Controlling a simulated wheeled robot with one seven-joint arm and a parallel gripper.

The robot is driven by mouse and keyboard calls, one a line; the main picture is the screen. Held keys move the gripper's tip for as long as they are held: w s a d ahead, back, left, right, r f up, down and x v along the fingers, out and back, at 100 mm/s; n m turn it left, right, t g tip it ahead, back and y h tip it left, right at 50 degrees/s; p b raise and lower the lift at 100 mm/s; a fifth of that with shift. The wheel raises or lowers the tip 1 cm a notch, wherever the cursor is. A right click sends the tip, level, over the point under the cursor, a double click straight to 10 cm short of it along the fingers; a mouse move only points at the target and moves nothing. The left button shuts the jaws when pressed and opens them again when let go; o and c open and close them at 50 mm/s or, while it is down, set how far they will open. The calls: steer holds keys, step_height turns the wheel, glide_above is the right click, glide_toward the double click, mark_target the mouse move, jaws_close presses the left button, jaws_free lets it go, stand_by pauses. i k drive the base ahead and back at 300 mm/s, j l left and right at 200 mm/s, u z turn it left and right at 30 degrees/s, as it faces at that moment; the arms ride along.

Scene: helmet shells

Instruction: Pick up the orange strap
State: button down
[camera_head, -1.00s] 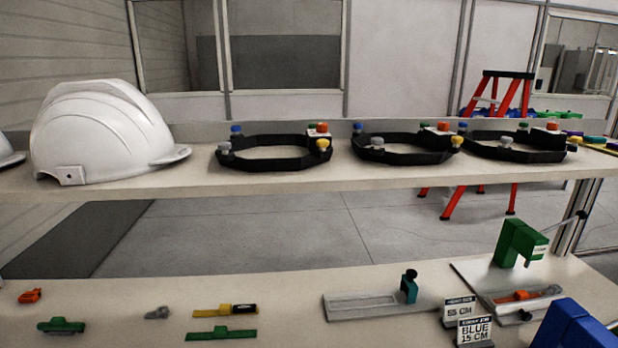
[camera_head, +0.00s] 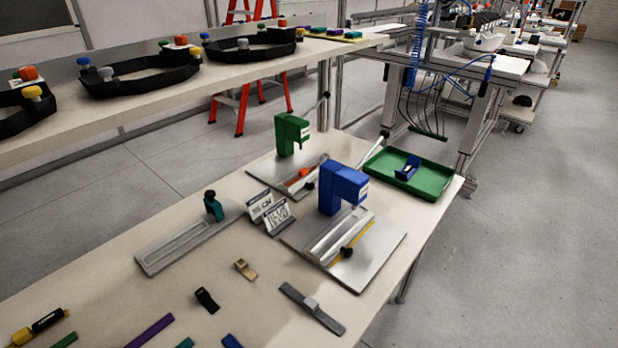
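No loose orange strap can be clearly made out at this moment. An orange piece (camera_head: 300,179) lies in the tray under the green press (camera_head: 291,133) on the lower table; it is too small to tell whether it is a strap. My gripper is not in view.
On the lower table (camera_head: 190,291) are a blue press (camera_head: 341,186), a grey slotted fixture (camera_head: 180,246), label signs (camera_head: 270,212), a green tray (camera_head: 425,180) and small straps, including a purple one (camera_head: 150,331). Black rings (camera_head: 140,77) stand on the upper shelf. Open floor lies right.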

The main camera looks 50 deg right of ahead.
mark_target(303, 172)
steer(key=i+j, duration=0.1)
steer(key=i, duration=0.3)
steer(key=i+j, duration=0.15)
steer(key=i, duration=0.3)
steer(key=i+j+z, duration=0.1)
steer(key=i, duration=0.3)
